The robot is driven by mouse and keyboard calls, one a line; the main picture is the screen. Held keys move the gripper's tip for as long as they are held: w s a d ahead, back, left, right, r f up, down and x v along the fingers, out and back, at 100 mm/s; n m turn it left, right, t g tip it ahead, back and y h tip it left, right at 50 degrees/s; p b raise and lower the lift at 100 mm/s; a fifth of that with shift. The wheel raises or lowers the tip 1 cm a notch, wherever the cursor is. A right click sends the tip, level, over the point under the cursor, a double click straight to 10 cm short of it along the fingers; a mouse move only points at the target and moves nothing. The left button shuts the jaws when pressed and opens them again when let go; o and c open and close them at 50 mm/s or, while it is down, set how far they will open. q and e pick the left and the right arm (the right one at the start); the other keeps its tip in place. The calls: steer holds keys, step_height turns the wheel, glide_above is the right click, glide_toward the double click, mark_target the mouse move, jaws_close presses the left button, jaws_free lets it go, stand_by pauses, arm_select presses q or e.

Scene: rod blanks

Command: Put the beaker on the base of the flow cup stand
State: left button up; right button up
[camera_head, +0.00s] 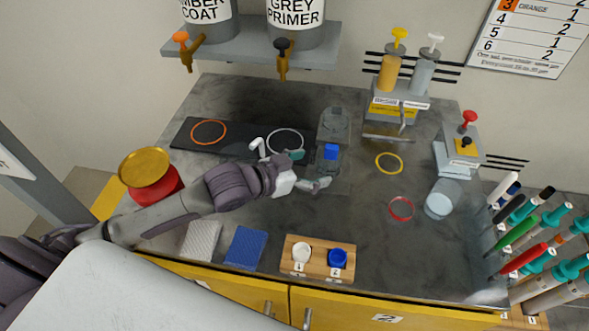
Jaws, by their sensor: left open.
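The beaker (441,199) looks like a clear, pale cylinder on the right part of the grey worktop. A grey stand (333,125) with a blue part (331,152) on its front stands at the middle of the worktop; it appears to be the flow cup stand. Its base is partly hidden behind my gripper. My left gripper (308,170) is open, its teal-tipped fingers spread just left of and in front of this stand. I see nothing held between them. It is well apart from the beaker. My right gripper is not in view.
A red ring (401,209) and a yellow ring (389,163) mark the worktop between stand and beaker. A pump rack (396,104) stands behind. A red-knobbed device (458,150) and several upright tools are at right. A wooden block (318,259) with two cups is at front.

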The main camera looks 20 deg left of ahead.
arm_select(q)
steer(key=v, duration=0.6)
steer(key=shift+f, duration=0.1)
stand_by(0.4)
